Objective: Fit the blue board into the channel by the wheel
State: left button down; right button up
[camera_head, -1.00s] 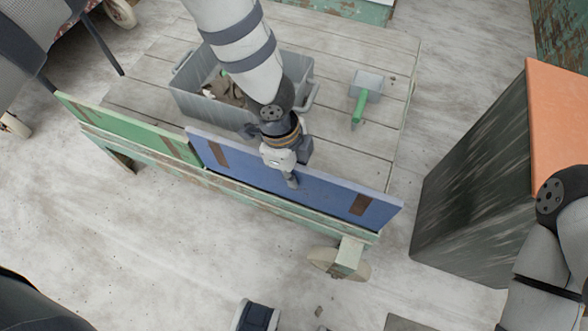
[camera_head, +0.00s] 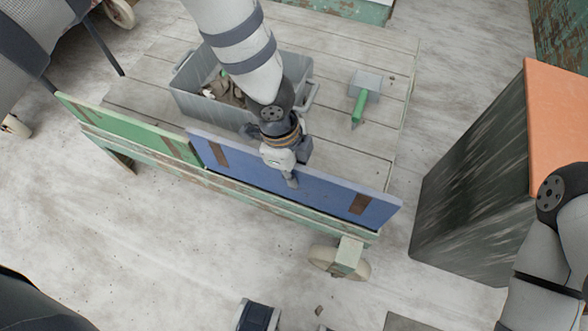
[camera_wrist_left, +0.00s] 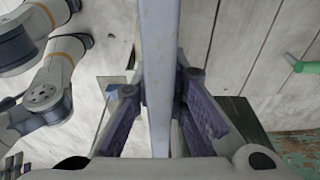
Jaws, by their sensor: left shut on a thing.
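The blue board (camera_head: 325,190) stands on edge along the front side of the wooden cart, with a brown patch near each end. Its lower edge is at the cart's front rail (camera_head: 270,199); I cannot tell how deep it sits in the channel. The wheel (camera_head: 340,263) is below the cart's right front corner. My left gripper (camera_head: 291,180) is shut on the board's top edge near its middle. In the left wrist view the board (camera_wrist_left: 160,75) runs between the two fingers. My right gripper is out of view; only part of that arm shows at the right.
A green board (camera_head: 130,130) stands along the same rail, left of the blue one. On the cart deck are a grey bin (camera_head: 200,100) with clay scraps and a green-handled brush (camera_head: 360,100). A dark block with an orange top (camera_head: 558,120) stands to the right.

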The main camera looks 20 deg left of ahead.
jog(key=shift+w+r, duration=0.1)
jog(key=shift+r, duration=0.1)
pick_arm(q)
jog(key=shift+f+b, duration=1.45)
jog(key=shift+f, duration=1.6)
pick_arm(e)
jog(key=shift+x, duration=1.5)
pick_arm(q)
jog(key=c, duration=1.5)
grip_release()
jog(key=shift+c, duration=0.2)
jog(key=r, duration=0.4)
jog(key=a+r, duration=0.1)
jog(key=r, duration=0.7)
jog(key=shift+a, duration=0.4)
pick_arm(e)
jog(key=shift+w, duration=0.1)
